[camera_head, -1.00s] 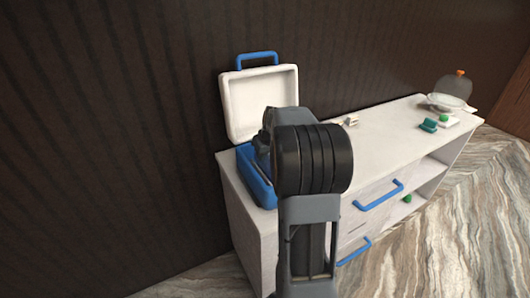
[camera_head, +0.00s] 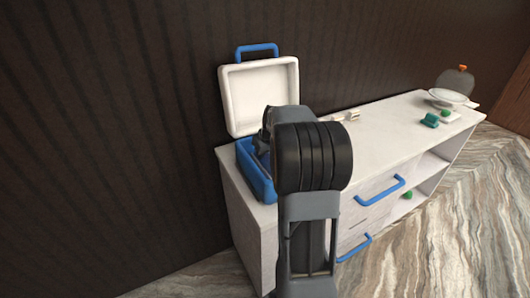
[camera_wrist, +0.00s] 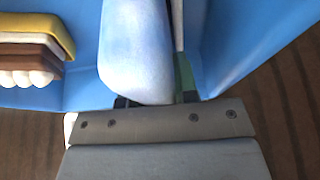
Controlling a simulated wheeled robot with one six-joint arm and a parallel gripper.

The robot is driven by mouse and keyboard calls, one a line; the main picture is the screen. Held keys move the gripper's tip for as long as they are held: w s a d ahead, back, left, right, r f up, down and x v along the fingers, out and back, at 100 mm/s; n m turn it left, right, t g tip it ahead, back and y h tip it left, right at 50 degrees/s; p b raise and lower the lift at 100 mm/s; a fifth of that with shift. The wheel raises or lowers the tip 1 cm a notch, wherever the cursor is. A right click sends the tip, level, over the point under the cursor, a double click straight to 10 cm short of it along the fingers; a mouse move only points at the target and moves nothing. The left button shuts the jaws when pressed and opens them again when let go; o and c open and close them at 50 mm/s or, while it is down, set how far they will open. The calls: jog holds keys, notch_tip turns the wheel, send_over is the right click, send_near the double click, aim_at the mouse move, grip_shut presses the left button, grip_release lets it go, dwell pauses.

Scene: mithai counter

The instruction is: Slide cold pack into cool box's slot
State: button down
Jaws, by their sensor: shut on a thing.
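The cool box (camera_head: 258,183) is blue and stands open at the left end of the counter, its white lid (camera_head: 259,95) raised at the back. In the wrist view its blue wall (camera_wrist: 225,40) rises on the right. The cold pack (camera_wrist: 137,50) is a pale blue-white slab at the upper middle, inside the box. A thin pale edge (camera_wrist: 178,25) runs close along its right side, maybe a slot divider. My gripper (camera_wrist: 155,103) is shut on the cold pack. In the head view my wrist hides the pack and most of the box interior.
A stack of yellow, brown and white pieces (camera_wrist: 32,50) sits inside the box, left of the pack. Farther right on the counter (camera_head: 385,130) are a green item (camera_head: 430,120) and a white dish (camera_head: 449,96). Blue drawer handles (camera_head: 379,191) stick out in front.

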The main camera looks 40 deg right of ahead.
jog(key=c, duration=0.8)
grip_release()
jog(key=v, duration=1.3)
jog(key=shift+s+r, duration=0.2)
jog(key=shift+r, duration=0.2)
